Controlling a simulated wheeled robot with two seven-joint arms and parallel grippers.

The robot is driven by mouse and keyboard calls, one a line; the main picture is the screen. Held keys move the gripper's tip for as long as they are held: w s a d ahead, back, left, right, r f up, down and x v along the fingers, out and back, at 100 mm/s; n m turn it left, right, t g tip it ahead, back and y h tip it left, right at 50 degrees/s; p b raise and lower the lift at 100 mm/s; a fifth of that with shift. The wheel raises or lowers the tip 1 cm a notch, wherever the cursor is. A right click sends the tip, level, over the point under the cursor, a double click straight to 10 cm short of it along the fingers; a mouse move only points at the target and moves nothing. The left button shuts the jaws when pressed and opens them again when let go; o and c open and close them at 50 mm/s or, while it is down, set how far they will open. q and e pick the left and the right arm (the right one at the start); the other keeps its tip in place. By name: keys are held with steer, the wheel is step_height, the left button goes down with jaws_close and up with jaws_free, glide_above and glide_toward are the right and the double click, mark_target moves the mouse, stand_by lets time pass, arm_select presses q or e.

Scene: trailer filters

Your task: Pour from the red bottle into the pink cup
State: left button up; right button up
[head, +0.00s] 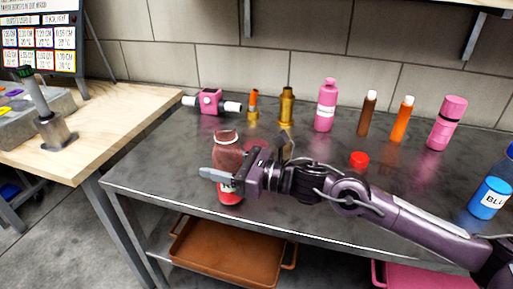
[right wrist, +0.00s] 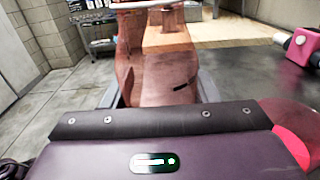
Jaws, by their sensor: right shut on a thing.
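The red bottle (head: 228,148) is clear with red liquid low inside and a white label. It stands roughly upright near the table's front edge, with no cap on its mouth. My right gripper (head: 222,178) is shut around its body from the right. I cannot tell whether its base touches the table. In the right wrist view the see-through bottle (right wrist: 155,65) fills the space between the fingers. My left gripper is not in view.
A red cap (head: 359,160) lies on the grey table (head: 150,165) behind my right arm. A pink fitting (head: 209,102), brass parts (head: 286,108), a brown bottle (head: 367,115) and an orange bottle (head: 401,120) line the back. A blue bottle (head: 489,200) stands far right.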

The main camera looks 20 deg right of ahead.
mark_target(217, 143)
step_height(217, 143, up, 5)
steer(key=shift+p, duration=1.05)
steer(key=shift+r, duration=0.1)
